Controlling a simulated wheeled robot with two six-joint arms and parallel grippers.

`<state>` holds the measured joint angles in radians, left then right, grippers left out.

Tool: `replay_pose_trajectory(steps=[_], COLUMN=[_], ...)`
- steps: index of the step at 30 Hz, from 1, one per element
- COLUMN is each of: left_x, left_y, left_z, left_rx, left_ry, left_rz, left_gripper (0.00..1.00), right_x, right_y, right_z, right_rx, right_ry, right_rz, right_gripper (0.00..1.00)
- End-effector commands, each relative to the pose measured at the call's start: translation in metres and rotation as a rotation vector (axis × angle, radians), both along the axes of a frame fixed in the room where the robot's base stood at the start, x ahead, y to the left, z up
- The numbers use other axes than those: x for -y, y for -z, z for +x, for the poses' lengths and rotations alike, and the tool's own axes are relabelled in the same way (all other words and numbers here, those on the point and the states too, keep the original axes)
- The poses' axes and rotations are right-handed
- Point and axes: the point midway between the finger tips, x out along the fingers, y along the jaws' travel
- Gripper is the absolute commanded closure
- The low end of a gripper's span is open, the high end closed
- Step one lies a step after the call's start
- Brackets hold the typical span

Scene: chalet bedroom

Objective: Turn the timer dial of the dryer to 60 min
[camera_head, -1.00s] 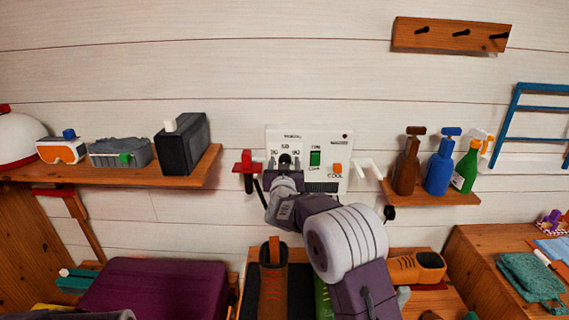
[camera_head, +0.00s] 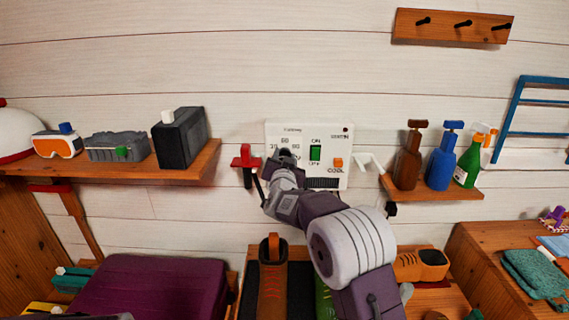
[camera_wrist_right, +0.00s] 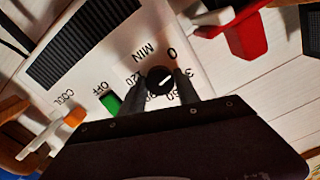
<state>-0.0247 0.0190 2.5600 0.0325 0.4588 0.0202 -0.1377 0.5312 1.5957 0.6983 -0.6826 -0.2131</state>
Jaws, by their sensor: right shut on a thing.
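The white dryer panel (camera_head: 330,128) hangs on the wall, with number marks around its timer dial. The marks 0, MIN and 120 show, and others are partly hidden by the fingers. My right gripper (camera_head: 284,158) is at the panel's left part; in the wrist view its two dark fingers (camera_wrist_right: 166,88) are shut on the dial, one on each side. My left gripper is not in view.
A green ON/OFF switch (camera_head: 315,153) and an orange COOL button (camera_head: 338,163) sit right of the dial. A red hook (camera_head: 246,160) is close on the left, a white hook (camera_head: 368,162) on the right. Shelves with goggles (camera_head: 57,144) and bottles (camera_head: 440,160) flank the dryer.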

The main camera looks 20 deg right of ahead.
Motion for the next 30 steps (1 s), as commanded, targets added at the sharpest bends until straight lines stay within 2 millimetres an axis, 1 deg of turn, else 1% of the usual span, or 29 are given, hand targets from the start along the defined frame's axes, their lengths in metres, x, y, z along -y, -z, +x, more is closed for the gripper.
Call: replay_pose_trajectory(steps=[1,3,30], left_x=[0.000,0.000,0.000], left_y=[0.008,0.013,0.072], left_z=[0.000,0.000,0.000], left_rx=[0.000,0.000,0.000], left_ry=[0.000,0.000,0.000], left_rz=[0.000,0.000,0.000], left_gripper=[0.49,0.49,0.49], right_x=[0.000,0.000,0.000], right_y=[0.005,0.004,0.004], right_z=[0.000,0.000,0.000], right_rx=[0.011,0.031,0.265], right_ry=[0.000,0.000,-0.001], right_rz=[0.043,0.107,0.930], right_gripper=[1.00,1.00,1.00])
